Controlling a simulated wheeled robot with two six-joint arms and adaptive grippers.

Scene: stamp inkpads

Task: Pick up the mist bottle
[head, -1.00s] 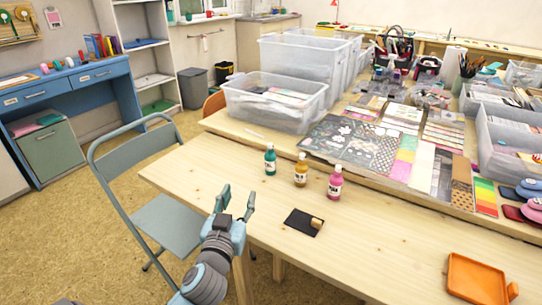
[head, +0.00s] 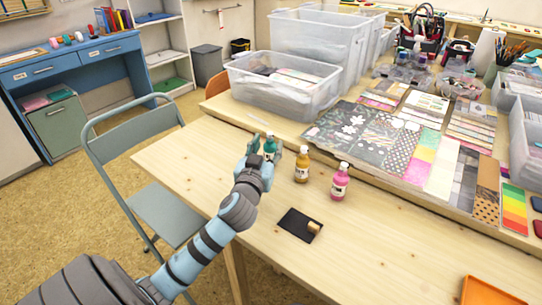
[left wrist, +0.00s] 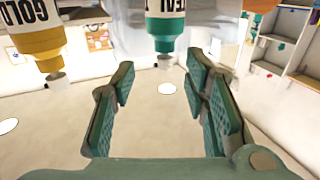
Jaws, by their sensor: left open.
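Three small mist bottles stand in a row on the wooden table: a teal one (head: 269,146), a gold one (head: 302,168) and a pink one (head: 340,184). My left gripper (head: 264,153) is open at the teal bottle and partly hides it in the head view. In the left wrist view, the open fingers (left wrist: 165,88) point towards the teal bottle (left wrist: 166,28), which shows upside down and roughly centred ahead of them, with nothing gripped. The gold bottle (left wrist: 35,32) is beside it, outside the fingers. My right gripper is not in view.
A black pad with a small wooden stamp (head: 300,225) lies in front of the bottles. An orange tray (head: 486,292) is at the lower right. A clear bin (head: 285,95) and patterned paper sheets (head: 375,135) lie behind. The table's middle is clear.

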